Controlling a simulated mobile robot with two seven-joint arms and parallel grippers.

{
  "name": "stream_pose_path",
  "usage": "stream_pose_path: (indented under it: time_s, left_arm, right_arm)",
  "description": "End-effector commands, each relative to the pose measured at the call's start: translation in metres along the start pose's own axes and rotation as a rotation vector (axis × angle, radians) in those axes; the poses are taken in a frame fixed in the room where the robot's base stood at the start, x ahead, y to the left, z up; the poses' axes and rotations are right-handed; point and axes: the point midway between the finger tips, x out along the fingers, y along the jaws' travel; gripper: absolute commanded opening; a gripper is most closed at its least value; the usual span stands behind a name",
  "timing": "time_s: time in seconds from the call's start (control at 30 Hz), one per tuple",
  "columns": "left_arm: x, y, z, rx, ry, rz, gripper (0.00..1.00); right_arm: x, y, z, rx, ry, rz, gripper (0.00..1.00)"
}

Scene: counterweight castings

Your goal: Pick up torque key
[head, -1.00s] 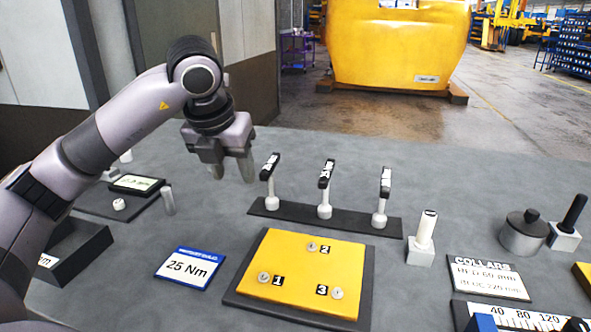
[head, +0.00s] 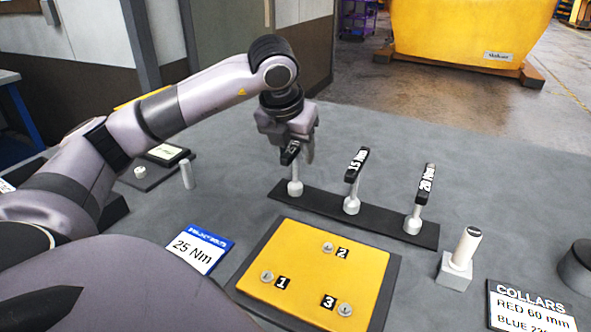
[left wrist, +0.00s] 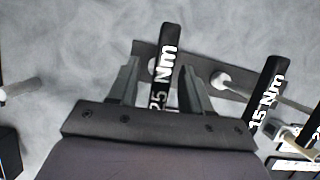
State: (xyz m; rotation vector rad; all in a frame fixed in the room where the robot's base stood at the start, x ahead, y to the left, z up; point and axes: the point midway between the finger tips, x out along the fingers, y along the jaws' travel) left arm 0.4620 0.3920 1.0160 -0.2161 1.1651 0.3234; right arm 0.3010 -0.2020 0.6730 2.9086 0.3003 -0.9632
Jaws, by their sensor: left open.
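Three torque keys with black handles and pale shafts stand in a row on a dark rack (head: 325,208). In the left wrist view, the key marked 25 Nm (left wrist: 165,62) lies between the fingers of my open left gripper (left wrist: 158,68), with a gap beside the handle. In the head view this left key (head: 295,187) stands upright in the rack, its handle at the left gripper (head: 299,152). The middle key (head: 357,166), marked 15 Nm, and the right key (head: 426,184) stand clear. A blue-edged card (head: 198,250) reads 25 Nm. My right gripper is out of view.
A yellow plate (head: 318,270) with numbered bolts 1, 2 and 3 lies in front of the rack. A white cylinder on a block (head: 456,268) stands to the right, near a COLLARS sign (head: 528,308). A small post (head: 187,175) stands at left.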

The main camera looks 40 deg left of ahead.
Motion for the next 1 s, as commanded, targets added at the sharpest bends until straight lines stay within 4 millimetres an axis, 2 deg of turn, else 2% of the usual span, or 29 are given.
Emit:
stream_pose_path:
  time_s: [0.1,0.3,0.33,0.47,0.5,0.83,1.0]
  left_arm:
    - [0.008,0.000,0.000,0.001,0.000,-0.001,0.49]
    - [0.009,0.000,0.000,0.001,-0.001,-0.001,0.49]
    - [0.009,0.000,0.000,0.001,-0.001,-0.001,0.46]
    - [0.009,0.000,0.000,0.001,-0.001,-0.001,0.03]
    - [0.009,0.000,0.000,0.001,-0.001,-0.001,0.00]
    - [0.006,-0.001,0.001,0.000,-0.004,-0.003,0.00]
    - [-0.004,-0.001,0.006,0.000,-0.006,-0.003,0.00]
  right_arm:
    - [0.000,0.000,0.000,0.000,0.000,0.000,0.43]
    - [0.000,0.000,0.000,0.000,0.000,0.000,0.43]
    - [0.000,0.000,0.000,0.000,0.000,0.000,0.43]
    - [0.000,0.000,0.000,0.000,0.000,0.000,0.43]
    - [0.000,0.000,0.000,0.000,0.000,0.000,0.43]
    - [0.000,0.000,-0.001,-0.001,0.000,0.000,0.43]
    - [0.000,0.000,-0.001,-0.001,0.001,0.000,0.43]
